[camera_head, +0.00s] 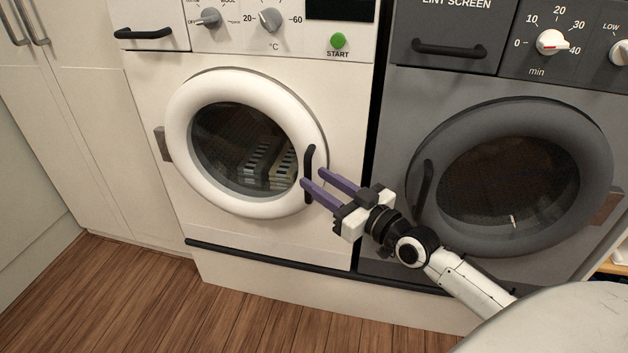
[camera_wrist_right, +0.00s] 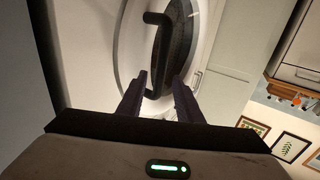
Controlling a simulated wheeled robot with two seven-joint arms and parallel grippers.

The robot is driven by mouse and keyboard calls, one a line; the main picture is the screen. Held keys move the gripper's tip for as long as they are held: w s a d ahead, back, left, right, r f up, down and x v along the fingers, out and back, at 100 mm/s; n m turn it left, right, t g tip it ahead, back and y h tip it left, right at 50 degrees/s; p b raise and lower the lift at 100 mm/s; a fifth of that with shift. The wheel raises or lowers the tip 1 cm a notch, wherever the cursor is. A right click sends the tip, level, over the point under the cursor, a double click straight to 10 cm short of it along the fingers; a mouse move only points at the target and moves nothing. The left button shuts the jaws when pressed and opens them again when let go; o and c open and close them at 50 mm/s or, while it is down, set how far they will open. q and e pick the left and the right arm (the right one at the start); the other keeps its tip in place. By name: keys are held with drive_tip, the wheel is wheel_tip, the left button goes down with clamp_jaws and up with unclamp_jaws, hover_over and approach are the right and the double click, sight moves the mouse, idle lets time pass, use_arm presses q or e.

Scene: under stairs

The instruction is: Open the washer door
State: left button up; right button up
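The white washer (camera_head: 265,240) stands on the left, and its round door (camera_head: 183,110) with a white ring and dark glass is closed. A black vertical handle (camera_head: 309,165) sits on the right side of the door ring. My right gripper (camera_head: 312,177) is open at the handle, its two purple fingers pointing at it. In the right wrist view the handle (camera_wrist_right: 158,50) lies between and just beyond the fingertips (camera_wrist_right: 159,80). I cannot tell whether a finger touches it. My left gripper is not in view.
A grey dryer (camera_head: 390,190) with a closed round door and black handle (camera_head: 424,188) stands close on the right. White cupboards (camera_head: 75,110) are on the left. The wooden floor (camera_head: 150,295) in front of the washer is clear.

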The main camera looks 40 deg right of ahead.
drive_tip(key=shift+w+a, duration=0.15)
drive_tip(key=shift+w, duration=0.95)
clamp_jaws()
idle(0.7)
